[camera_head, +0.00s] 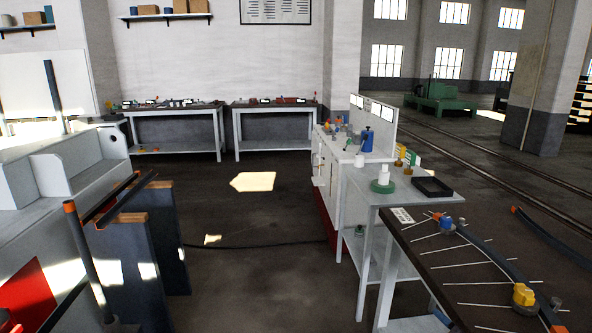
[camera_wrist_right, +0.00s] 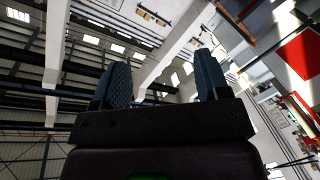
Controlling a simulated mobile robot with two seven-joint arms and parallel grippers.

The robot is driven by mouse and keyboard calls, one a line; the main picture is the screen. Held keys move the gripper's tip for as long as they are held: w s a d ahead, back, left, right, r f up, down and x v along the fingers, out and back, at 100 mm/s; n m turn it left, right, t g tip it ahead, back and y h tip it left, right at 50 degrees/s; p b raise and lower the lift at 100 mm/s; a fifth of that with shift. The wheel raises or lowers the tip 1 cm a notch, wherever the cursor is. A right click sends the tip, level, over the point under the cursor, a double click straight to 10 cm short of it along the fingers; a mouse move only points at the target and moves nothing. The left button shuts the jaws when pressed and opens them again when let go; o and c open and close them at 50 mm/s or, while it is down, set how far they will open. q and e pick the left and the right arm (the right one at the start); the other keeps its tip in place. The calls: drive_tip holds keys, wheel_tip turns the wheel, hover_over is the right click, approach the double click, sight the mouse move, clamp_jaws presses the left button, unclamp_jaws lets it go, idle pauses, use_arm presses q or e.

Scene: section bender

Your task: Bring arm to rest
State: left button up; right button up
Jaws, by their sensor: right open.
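My right gripper (camera_wrist_right: 163,70) shows in the right wrist view. Its two blue ribbed fingers stand wide apart with nothing between them. The wrist camera looks past them at the roof beams and the upper hall, with a workbench area and a red panel tilted at the right edge. The gripper touches nothing that I can see. Neither of my grippers can be made out in the head view, and my left gripper is in no view.
A dark-topped table (camera_head: 420,245) with a curved bar and yellow clamp (camera_head: 523,295) stands at the right. A white bench (camera_head: 355,185) holds a black tray (camera_head: 432,187). A grey machine (camera_head: 50,180) stands left. The middle floor is open, with a dark cable (camera_head: 260,245) across it.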

drive_tip(key=s+f+m+g+h, duration=0.2)
drive_tip(key=s+f+m, duration=0.3)
drive_tip(key=s+f, duration=0.4)
drive_tip(key=s+f+m+g+h, duration=0.3)
drive_tip(key=s+f+m, duration=0.3)
drive_tip(key=s, duration=0.9)
wheel_tip(320, 180, down, 3)
drive_tip(key=shift+s+d+r, duration=0.1)
drive_tip(key=shift+s+d, duration=0.25)
